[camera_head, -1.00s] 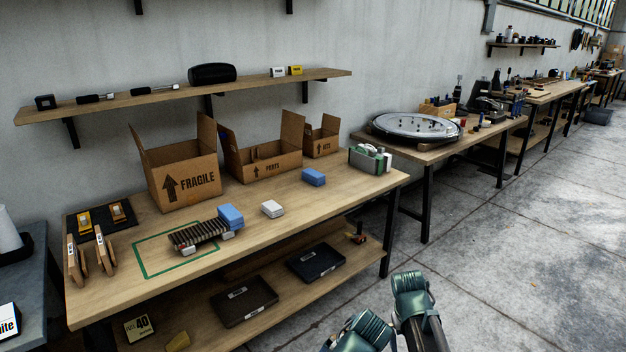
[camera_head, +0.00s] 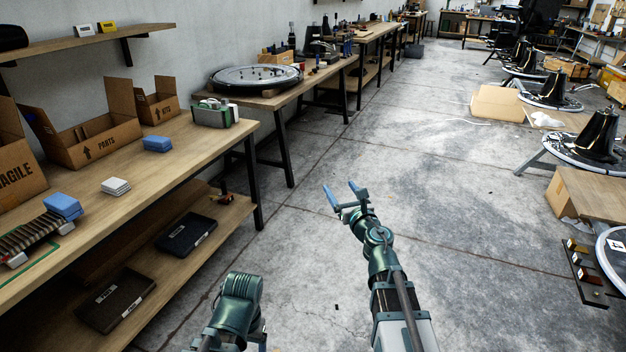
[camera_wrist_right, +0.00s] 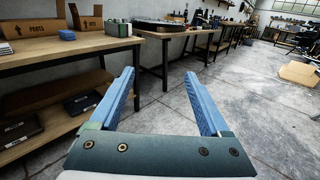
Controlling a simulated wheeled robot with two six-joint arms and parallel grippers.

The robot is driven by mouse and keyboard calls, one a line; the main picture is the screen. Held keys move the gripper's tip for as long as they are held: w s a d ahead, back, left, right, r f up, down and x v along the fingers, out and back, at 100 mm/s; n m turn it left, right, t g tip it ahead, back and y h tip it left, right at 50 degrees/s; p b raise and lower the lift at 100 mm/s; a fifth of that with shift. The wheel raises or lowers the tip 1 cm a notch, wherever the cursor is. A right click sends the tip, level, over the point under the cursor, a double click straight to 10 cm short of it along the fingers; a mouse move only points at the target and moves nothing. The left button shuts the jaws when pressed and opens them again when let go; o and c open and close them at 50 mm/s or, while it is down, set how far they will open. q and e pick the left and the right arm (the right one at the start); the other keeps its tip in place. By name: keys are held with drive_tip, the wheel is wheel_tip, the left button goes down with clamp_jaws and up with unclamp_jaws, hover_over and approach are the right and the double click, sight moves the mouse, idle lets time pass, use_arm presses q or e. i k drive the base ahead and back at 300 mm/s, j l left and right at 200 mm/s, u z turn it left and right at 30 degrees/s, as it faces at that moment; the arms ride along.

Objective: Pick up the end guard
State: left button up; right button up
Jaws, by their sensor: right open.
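I cannot tell which thing is the end guard; none is clearly marked as one. Small candidates on the near workbench (camera_head: 190,140) are a blue block (camera_head: 157,144), a white-grey block (camera_head: 116,187) and another blue block (camera_head: 63,207) beside a dark ribbed piece (camera_head: 25,240). My right gripper (camera_head: 341,194) is open and empty over the floor, to the right of the bench. In the right wrist view its two blue fingers (camera_wrist_right: 160,80) stand wide apart with only floor and bench beyond. My left arm shows at the bottom; its fingers are not visible.
Open cardboard boxes (camera_head: 92,148) and a green-and-white device (camera_head: 214,112) stand on the bench. Black trays (camera_head: 186,236) lie on its lower shelf. A second bench holds a round metal disc (camera_head: 255,79). The floor aisle (camera_head: 400,150) is mostly clear.

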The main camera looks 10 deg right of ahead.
sight(155, 143)
drive_tip(key=i+u, duration=0.15)
drive_tip(key=u, duration=0.65)
drive_tip(key=i+l+u, duration=0.7)
drive_tip(key=l+u, duration=0.2)
drive_tip(key=l, duration=0.2)
drive_tip(key=i+l, duration=0.15)
drive_tip(key=l, duration=0.2)
drive_tip(key=i+l, duration=0.15)
drive_tip(key=l, duration=0.25)
drive_tip(key=i+l, duration=0.15)
drive_tip(key=l, duration=0.2)
drive_tip(key=i+l, duration=0.2)
drive_tip(key=l, duration=0.2)
drive_tip(key=u, duration=0.05)
